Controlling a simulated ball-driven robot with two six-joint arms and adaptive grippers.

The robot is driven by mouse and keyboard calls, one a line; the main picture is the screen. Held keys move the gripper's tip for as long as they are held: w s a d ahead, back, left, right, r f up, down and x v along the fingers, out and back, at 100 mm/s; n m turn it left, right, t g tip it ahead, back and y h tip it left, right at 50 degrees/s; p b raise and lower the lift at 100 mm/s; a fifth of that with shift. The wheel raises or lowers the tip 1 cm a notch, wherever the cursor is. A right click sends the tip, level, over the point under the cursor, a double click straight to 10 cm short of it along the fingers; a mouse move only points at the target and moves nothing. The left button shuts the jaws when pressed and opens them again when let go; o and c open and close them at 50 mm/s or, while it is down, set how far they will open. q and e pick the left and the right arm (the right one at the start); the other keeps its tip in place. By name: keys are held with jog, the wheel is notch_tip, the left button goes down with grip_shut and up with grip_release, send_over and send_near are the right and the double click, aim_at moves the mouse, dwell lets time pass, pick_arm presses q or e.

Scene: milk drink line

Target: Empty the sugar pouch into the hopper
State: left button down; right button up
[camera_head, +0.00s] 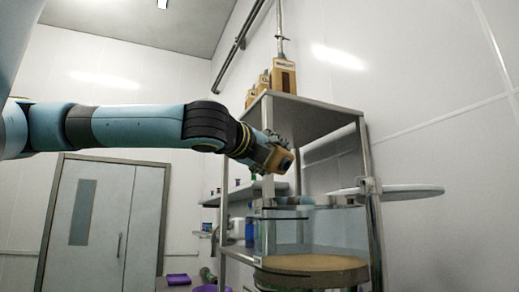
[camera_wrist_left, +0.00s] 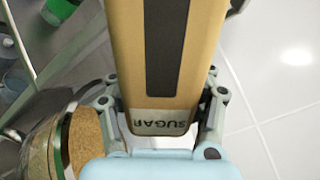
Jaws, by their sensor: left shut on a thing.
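My left gripper (camera_head: 272,150) is shut on the sugar pouch (camera_head: 279,160), a tan pack held in the air above the hopper and slightly to its left in the head view. In the left wrist view the pouch (camera_wrist_left: 182,100) shows a dark stripe and the word SUGAR, with the gripper's fingers (camera_wrist_left: 162,104) on both sides of it. The hopper (camera_head: 312,232) is a clear round vessel with tan contents low inside. Its rim and tan contents (camera_wrist_left: 86,140) also show at the lower left of the wrist view. Whether the pouch is open is hidden. My right gripper is not in view.
A round lid-like plate (camera_head: 405,192) sticks out to the right of the hopper. A metal rack (camera_head: 310,108) stands behind, with several tan packs (camera_head: 283,78) on top. Its posts are close to the hopper. Bottles (camera_head: 249,230) stand on a lower shelf. Grey double doors (camera_head: 105,222) are at the left.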

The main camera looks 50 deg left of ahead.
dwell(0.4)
pick_arm(q)
notch_tip(320, 180, up, 2)
jog(key=n+p, duration=0.4)
jog(key=n, duration=0.1)
jog(key=shift+r+n+p, duration=0.2)
jog(key=shift+n+p, duration=0.3)
jog(key=shift+n, duration=0.4)
jog(key=shift+r+n+p, duration=0.35)
jog(key=shift+n, duration=0.45)
jog(key=r+n, duration=0.1)
jog(key=n, duration=0.3)
jog(key=shift+r, duration=0.4)
jog(key=n, duration=0.2)
jog(key=shift+r+n, duration=0.25)
jog(key=shift+n, duration=0.15)
jog(key=n, duration=0.2)
jog(key=n+b, duration=0.1)
jog(key=n, duration=0.1)
jog(key=shift+r+n, duration=0.4)
jog(key=n, duration=0.1)
jog(key=n+b, duration=0.1)
jog(key=n, duration=0.1)
jog(key=shift+r, duration=0.35)
jog(key=shift+r+n, duration=0.3)
jog(key=shift+n, duration=0.8)
